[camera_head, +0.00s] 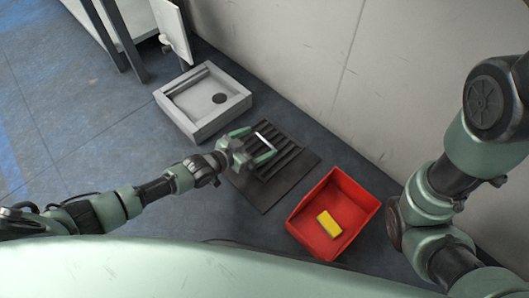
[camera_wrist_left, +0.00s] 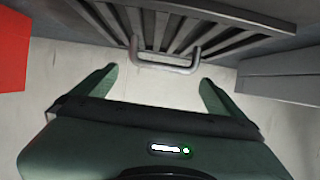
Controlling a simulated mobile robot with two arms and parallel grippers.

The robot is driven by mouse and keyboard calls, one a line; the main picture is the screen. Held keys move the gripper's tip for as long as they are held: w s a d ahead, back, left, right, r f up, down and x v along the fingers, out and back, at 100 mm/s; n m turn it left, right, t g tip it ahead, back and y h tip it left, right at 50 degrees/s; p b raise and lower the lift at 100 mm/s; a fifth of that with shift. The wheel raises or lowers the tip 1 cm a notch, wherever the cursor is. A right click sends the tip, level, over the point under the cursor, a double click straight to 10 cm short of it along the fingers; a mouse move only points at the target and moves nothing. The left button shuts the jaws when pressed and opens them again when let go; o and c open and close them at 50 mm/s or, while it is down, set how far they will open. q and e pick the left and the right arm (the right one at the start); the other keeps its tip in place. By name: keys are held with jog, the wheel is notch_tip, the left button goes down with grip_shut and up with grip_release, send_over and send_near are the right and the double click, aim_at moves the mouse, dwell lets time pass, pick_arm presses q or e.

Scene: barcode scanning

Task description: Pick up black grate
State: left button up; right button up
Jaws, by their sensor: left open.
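The black grate (camera_head: 291,166) is a dark slatted piece lying on a flat dark panel in the head view. It has a light metal handle (camera_head: 266,142). In the left wrist view the grate (camera_wrist_left: 222,38) fills the top, and its U-shaped handle (camera_wrist_left: 165,63) stands out toward my gripper. My left gripper (camera_head: 258,143) is open at the grate's upper left part. In the left wrist view its two fingers (camera_wrist_left: 158,75) are spread on either side of the handle, with gaps to it. No contact shows. My right gripper is outside the views.
A red bin (camera_head: 306,225) with a yellow block (camera_head: 328,223) inside stands right of the grate. A grey square basin (camera_head: 177,119) with a round dark hole stands to its upper left. A pale wall (camera_head: 300,60) runs behind. The blue-grey floor (camera_head: 60,130) at left is clear.

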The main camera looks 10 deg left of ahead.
aim_at(270, 141)
pick_arm(q)
jog(key=shift+w+d+f+b, duration=0.3)
jog(key=shift+w+f+b, duration=0.15)
jog(key=shift+w+b, duration=0.05)
jog(key=shift+w+d+f+b, duration=0.3)
jog(key=shift+w+f+b, duration=0.1)
jog(key=shift+w+b, duration=0.1)
jog(key=w+f+b, duration=0.1)
jog(key=b, duration=0.1)
jog(key=w+d+f+b, duration=0.1)
jog(key=b, duration=0.1)
jog(key=shift+w+d+f, duration=0.15)
jog(key=shift+w+d, duration=0.15)
jog(key=shift+w, duration=0.05)
jog(key=shift+w+d+b, duration=0.3)
jog(key=shift+w+b, duration=0.1)
jog(key=shift+b, duration=0.05)
jog(key=c, duration=1.5)
jog(key=shift+r, duration=0.3)
